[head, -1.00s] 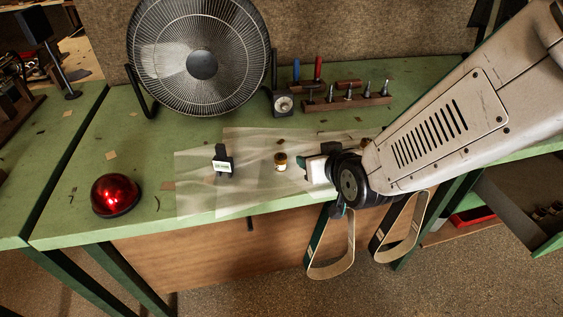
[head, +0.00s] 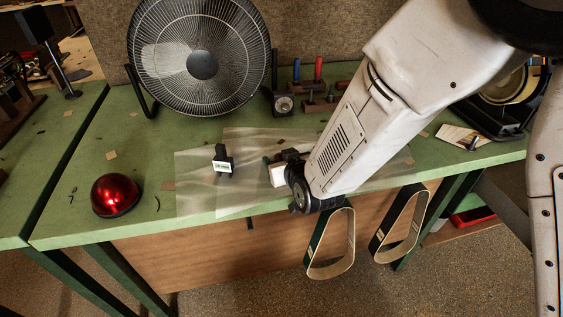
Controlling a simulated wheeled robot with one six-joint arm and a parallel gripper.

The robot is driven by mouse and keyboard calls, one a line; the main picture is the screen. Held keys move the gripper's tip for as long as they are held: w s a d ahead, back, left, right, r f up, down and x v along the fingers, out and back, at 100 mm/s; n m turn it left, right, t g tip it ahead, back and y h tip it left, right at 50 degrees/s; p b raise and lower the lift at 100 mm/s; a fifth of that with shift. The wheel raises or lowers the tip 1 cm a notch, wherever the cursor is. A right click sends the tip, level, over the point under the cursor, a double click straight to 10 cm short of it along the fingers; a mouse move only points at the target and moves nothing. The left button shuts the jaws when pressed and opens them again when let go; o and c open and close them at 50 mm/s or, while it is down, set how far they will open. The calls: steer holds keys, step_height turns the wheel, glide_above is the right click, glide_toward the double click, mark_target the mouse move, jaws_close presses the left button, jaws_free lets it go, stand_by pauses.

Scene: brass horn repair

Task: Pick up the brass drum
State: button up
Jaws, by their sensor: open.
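The brass drum is not visible now; the end of my arm covers the spot on the clear sheet (head: 197,195) where it stood. My gripper (head: 272,166) is low over that sheet, at the drum's earlier place. It is open, but its fingers are small and partly hidden by its own body, so I cannot tell whether the drum is between them or touches them.
A small black labelled stand (head: 223,160) is just left of my gripper. A red dome (head: 116,195) sits farther left. A fan (head: 200,62), a dial gauge (head: 284,104) and a tool rack (head: 320,104) stand behind. Belt loops (head: 331,243) hang in front.

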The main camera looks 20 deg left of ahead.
steer(key=shift+c, duration=0.4)
steer(key=c, duration=1)
steer(key=shift+r, duration=0.1)
steer(key=shift+c, duration=0.2)
